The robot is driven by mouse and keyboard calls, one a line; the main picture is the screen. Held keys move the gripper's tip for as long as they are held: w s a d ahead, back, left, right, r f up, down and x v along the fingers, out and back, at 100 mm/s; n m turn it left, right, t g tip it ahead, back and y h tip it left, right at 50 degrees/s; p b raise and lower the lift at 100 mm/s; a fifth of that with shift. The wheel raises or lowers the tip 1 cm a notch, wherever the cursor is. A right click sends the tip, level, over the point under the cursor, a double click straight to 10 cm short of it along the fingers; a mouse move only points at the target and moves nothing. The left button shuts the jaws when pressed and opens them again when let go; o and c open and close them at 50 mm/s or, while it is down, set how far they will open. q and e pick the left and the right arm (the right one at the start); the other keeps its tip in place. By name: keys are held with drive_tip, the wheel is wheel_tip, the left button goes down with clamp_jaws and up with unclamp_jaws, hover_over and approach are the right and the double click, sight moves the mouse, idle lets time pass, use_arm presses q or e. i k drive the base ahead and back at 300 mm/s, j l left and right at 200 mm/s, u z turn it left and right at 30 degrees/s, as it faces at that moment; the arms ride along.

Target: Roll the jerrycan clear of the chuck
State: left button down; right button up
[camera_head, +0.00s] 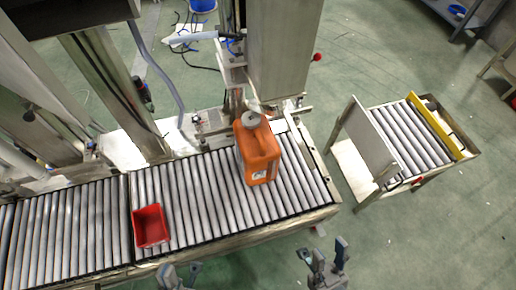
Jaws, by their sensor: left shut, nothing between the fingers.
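The orange jerrycan (260,152) stands upright on the roller conveyor (205,190), near its right end. A grey round part, seemingly the chuck (252,118), is at the jerrycan's top back edge, below the tall metal machine column. I cannot tell whether they touch. My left gripper (180,274) is at the bottom edge, in front of the conveyor and below the red bin, shut and empty. My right gripper (325,262) is in front of the conveyor's right end, its fingers apart and empty. Both are well clear of the jerrycan.
A red open bin (151,226) sits on the rollers left of the jerrycan. The metal machine column (283,50) rises behind it. A separate short roller stand (405,138) with an upright plate is at right, across a floor gap. Rollers between bin and jerrycan are clear.

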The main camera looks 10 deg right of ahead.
sight(259, 153)
drive_tip(key=i+l+u, duration=0.15)
drive_tip(key=l, duration=0.35)
drive_tip(key=l+u, duration=0.1)
drive_tip(key=l, duration=0.35)
drive_tip(key=i+l+u, duration=0.15)
drive_tip(key=l, duration=0.4)
drive_tip(key=i+l, duration=0.1)
drive_tip(key=l, duration=1)
drive_tip(key=i+l+u, duration=0.1)
drive_tip(key=l, duration=1.05)
